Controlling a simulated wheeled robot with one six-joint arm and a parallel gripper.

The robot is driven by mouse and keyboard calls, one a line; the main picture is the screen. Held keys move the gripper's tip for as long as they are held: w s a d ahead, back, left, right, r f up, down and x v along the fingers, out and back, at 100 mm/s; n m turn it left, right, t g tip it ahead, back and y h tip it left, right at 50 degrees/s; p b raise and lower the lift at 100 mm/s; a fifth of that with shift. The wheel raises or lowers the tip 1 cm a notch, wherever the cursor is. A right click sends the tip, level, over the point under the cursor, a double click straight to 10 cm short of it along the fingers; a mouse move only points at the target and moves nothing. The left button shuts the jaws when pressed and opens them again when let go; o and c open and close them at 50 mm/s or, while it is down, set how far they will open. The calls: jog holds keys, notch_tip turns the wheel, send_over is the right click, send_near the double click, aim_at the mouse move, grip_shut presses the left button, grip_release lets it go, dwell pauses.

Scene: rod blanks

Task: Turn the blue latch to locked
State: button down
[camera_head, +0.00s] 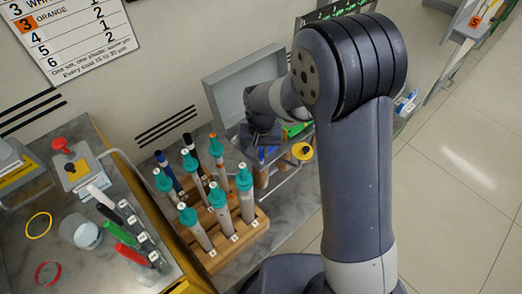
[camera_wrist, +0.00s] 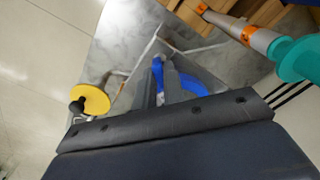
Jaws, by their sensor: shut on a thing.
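The blue latch (camera_head: 262,154) is at the grey open-lidded box beside the wall, mostly hidden under my gripper (camera_head: 262,147) in the head view. In the wrist view the blue latch (camera_wrist: 190,81) shows as a curved blue piece between and beside the grey fingers of my gripper (camera_wrist: 164,88). The fingers are close together and shut on the latch. Its full outline and any lock marking are hidden, so I cannot tell which position it is in.
A yellow disc with a black knob (camera_head: 302,151) stands just right of the latch; it also shows in the wrist view (camera_wrist: 90,99). A wooden rack (camera_head: 215,262) with teal-topped rods stands left of my gripper. The raised grey lid (camera_head: 236,85) is behind. Open floor (camera_head: 450,200) lies right.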

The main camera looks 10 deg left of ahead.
aim_at(261, 153)
dwell(0.3)
jog(key=c, duration=1.5)
grip_release()
jog(key=shift+r, duration=0.15)
notch_tip(261, 153, up, 11)
jog(key=shift+f, duration=0.2)
notch_tip(261, 153, down, 11)
